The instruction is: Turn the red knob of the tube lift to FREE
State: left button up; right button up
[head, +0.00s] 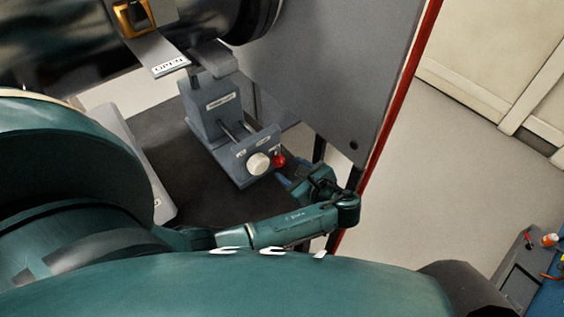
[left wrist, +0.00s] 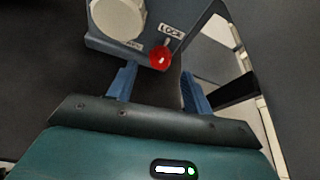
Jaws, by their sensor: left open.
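The tube lift (head: 213,112) is a grey-blue upright unit with a small front box. On that box's face are a large white knob (head: 258,163) and, to its right, the red knob (head: 280,161). In the left wrist view the red knob (left wrist: 160,57) is a round ball just below a LOCK label (left wrist: 172,32). A second label (left wrist: 133,44) is too blurred to read. My left gripper (head: 291,177) is open, close to the red knob. Its blue fingers (left wrist: 159,72) stand apart on either side just below the knob, with nothing between them. My right gripper is not seen.
The white knob also shows in the left wrist view (left wrist: 118,18), left of the red one. An OPEN tag (head: 169,66) hangs above the lift. A grey panel (head: 335,75) with a red edge stands to the right. The dark bench surface (head: 180,160) left of the lift is clear.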

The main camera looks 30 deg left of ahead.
aim_at(281, 163)
pick_arm(q)
jog(key=x, duration=0.5)
jog(key=shift+a, duration=0.15)
jog(key=shift+c, duration=0.5)
jog(key=c, duration=0.9)
jog(key=shift+o, duration=0.2)
